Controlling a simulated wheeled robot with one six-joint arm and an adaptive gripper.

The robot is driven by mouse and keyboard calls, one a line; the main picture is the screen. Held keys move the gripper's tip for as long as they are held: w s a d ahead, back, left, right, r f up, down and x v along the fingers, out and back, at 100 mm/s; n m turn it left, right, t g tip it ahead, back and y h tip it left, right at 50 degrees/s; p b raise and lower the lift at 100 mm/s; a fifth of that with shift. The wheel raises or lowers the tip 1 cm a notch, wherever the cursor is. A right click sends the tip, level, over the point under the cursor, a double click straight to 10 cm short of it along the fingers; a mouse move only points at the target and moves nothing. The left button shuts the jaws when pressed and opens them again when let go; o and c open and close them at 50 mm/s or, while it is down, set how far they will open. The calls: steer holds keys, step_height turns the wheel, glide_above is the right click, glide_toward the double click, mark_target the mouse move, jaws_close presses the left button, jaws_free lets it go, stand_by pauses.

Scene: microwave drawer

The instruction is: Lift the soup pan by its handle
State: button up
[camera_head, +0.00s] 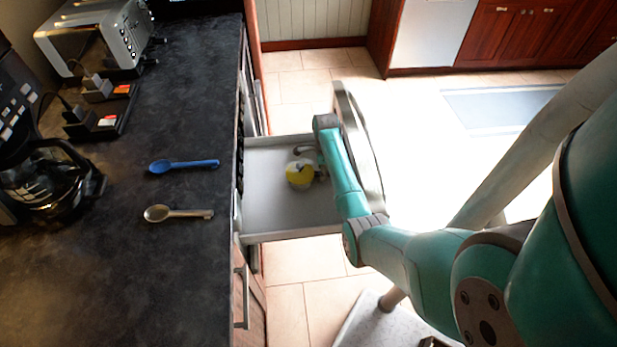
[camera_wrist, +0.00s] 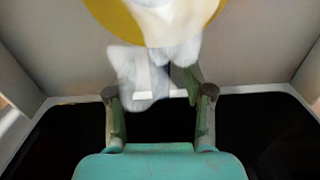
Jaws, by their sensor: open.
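A round yellow and white vessel, seemingly the soup pan (camera_head: 299,175), sits in the open drawer (camera_head: 262,205). In the wrist view the pan (camera_wrist: 125,22) is at the top, its yellow round edge cut off by the frame. A blurred pale part, perhaps its handle (camera_wrist: 134,72), extends toward my gripper (camera_wrist: 160,93). My gripper is open, with one finger to each side of the pale part's lower end. I cannot tell whether they touch. In the head view my arm hides most of my gripper (camera_head: 314,162) beside the pan.
The dark countertop (camera_head: 190,255) lies left of the drawer, with a blue spoon (camera_head: 184,166), a metal spoon (camera_head: 178,214), a coffee maker (camera_head: 42,180) and a toaster (camera_head: 98,38). The drawer's front (camera_head: 358,140) stands right of the pan. The drawer floor left of the pan is bare.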

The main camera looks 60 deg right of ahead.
steer(key=shift+f, duration=1.1)
jaws_close()
steer(key=shift+r, duration=0.1)
step_height(320, 180, up, 15)
stand_by(0.3)
